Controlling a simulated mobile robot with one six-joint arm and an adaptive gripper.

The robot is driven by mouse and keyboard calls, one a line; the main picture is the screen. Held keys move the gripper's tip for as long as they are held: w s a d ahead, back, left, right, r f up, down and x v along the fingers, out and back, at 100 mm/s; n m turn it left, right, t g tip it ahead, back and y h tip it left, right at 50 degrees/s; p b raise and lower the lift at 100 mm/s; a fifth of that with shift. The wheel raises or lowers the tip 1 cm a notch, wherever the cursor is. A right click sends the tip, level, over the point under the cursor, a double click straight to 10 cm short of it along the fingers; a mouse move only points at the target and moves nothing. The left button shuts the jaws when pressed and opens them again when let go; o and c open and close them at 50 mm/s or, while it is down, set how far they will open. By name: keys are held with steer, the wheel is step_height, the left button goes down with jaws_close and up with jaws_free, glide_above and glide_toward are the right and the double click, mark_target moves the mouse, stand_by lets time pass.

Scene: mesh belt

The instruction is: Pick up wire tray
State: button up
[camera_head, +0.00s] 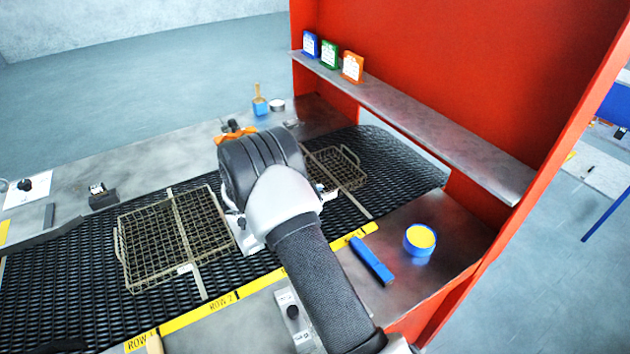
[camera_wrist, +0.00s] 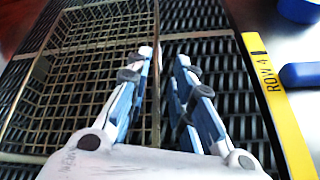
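A wire tray (camera_head: 350,178) of brownish mesh lies on the black belt, right of my arm in the head view, partly hidden by it. In the wrist view this tray (camera_wrist: 75,90) fills the left side, and its near wall runs up the picture between my fingers. My gripper (camera_wrist: 165,56) is open, with one blue-and-white finger on the tray's side of the wall and the other outside it. I cannot tell whether either finger touches the wire. A second wire tray (camera_head: 150,240) lies on the belt to the left, clear of my gripper.
The mesh belt (camera_head: 395,165) carries pale strips. A yellow row-marked edge (camera_head: 250,287) borders it in front. A blue block (camera_head: 371,261) and a yellow-topped blue tub (camera_head: 420,239) stand on the near counter. The red frame (camera_head: 440,60) with its metal shelf (camera_head: 430,120) stands right.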

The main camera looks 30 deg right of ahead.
mark_target(333, 194)
steer(key=b+x, duration=0.1)
steer(key=x, duration=0.3)
steer(key=shift+d, duration=0.4)
steer(key=shift+a+r, duration=0.1)
steer(key=shift+r, duration=0.05)
steer(key=shift+c, duration=0.6)
jaws_close()
